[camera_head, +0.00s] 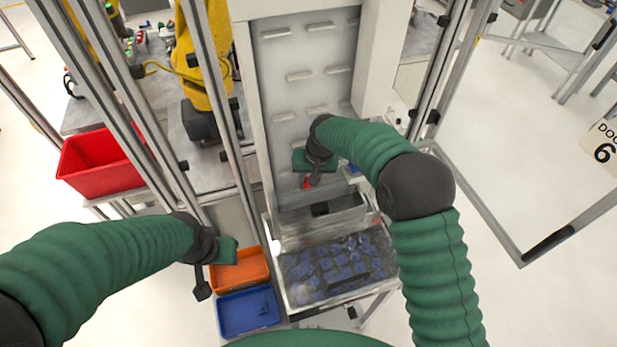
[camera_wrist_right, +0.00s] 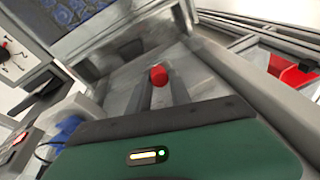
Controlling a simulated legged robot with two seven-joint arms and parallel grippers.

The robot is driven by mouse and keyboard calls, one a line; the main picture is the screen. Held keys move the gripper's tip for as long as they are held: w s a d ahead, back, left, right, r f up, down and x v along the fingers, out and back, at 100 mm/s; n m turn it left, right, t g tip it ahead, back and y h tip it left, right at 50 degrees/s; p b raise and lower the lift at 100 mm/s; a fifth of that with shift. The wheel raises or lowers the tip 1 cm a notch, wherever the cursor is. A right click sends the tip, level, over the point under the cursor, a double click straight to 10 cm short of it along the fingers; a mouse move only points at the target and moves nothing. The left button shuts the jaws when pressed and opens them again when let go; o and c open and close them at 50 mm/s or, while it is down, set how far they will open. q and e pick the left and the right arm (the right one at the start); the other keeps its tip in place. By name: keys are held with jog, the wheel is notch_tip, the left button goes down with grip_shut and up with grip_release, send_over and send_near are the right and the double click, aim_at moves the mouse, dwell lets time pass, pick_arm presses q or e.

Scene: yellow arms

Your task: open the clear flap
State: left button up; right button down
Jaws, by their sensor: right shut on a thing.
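A small red knob (camera_head: 307,183) sits low on the pale upright chute, where the clear flap (camera_head: 290,200) seems to be; the flap's edges are hard to make out. My right gripper (camera_head: 313,181) reaches down there and is shut on the red knob. In the right wrist view the red knob (camera_wrist_right: 158,75) sits between the two fingertips (camera_wrist_right: 161,88), against a see-through, greyish surface. My left gripper (camera_head: 203,284) hangs at the lower left, beside the orange bin and away from the chute. Its finger opening cannot be made out.
A clear bin (camera_head: 291,297) with several blue parts stands below the chute. An orange bin (camera_head: 262,280) and a blue bin (camera_head: 221,318) lie to its left. A red bin (camera_head: 100,180) stands farther left. Metal frame posts (camera_head: 225,110) flank the chute.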

jog(key=shift+w+a+r, duration=0.1)
jog(key=shift+w, duration=0.05)
jog(key=c, duration=1.4)
grip_release()
jog(key=shift+o, duration=1)
jog(key=b+v, duration=0.4)
jog(key=v, duration=1.2)
jog(key=shift+r, duration=0.2)
